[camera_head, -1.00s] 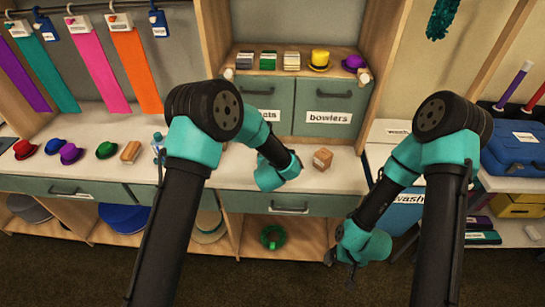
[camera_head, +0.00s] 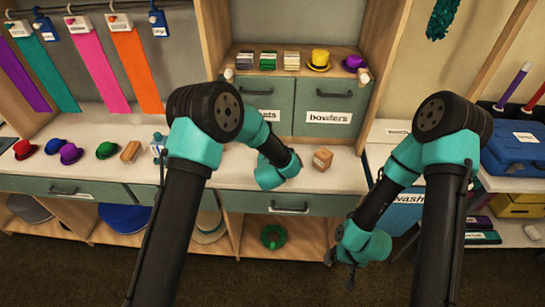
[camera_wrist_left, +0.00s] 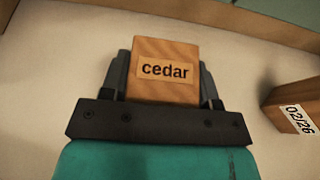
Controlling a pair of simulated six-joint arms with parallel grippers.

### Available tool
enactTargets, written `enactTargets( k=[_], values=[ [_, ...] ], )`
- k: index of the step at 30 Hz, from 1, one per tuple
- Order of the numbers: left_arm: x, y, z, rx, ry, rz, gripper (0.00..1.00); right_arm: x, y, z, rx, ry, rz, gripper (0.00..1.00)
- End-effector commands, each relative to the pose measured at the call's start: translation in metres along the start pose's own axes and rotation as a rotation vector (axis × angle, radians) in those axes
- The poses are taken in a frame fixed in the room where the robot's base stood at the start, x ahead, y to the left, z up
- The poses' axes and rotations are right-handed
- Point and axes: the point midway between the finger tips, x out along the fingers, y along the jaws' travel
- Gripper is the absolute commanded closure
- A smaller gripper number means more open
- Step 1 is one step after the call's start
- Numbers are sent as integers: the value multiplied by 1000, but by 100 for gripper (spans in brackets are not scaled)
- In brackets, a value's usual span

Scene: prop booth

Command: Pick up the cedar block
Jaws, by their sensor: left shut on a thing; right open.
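The cedar block (camera_wrist_left: 166,72) is a wooden block with a "cedar" label, seen in the left wrist view. My left gripper (camera_wrist_left: 165,80) is shut on it, with one dark finger on each side. I cannot tell whether the block touches the counter. In the head view the left wrist hides the left gripper and the cedar block. My right gripper (camera_head: 339,268) is open and empty, low in front of the counter in the head view.
Another wooden block (camera_head: 322,158) stands on the white counter (camera_head: 345,180) just right of the left wrist. The left wrist view shows a block labelled "02/26" (camera_wrist_left: 296,104). Drawers (camera_head: 335,107) rise behind.

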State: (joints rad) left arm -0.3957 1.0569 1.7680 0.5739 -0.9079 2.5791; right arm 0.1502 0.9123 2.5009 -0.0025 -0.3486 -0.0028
Motion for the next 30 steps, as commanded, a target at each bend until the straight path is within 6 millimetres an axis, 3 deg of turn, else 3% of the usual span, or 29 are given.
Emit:
enactTargets(
  k=[6, 16, 23, 25, 30],
  values=[
    [0, 0, 0, 0, 0, 0, 73, 0, 0, 0, 0, 0, 0, 19],
    [-2, 0, 5, 0, -1, 0, 74, 0, 0, 0, 0, 0, 0, 19],
    [-11, 0, 27, -1, -3, 0, 74, 0, 0, 0, 0, 0, 0, 19],
    [-15, 0, 36, -1, -3, -1, 74, 0, 0, 0, 0, 0, 0, 19],
    [-44, -2, 23, 3, 2, -2, 74, 0, 0, 0, 0, 0, 0, 19]
  ],
)
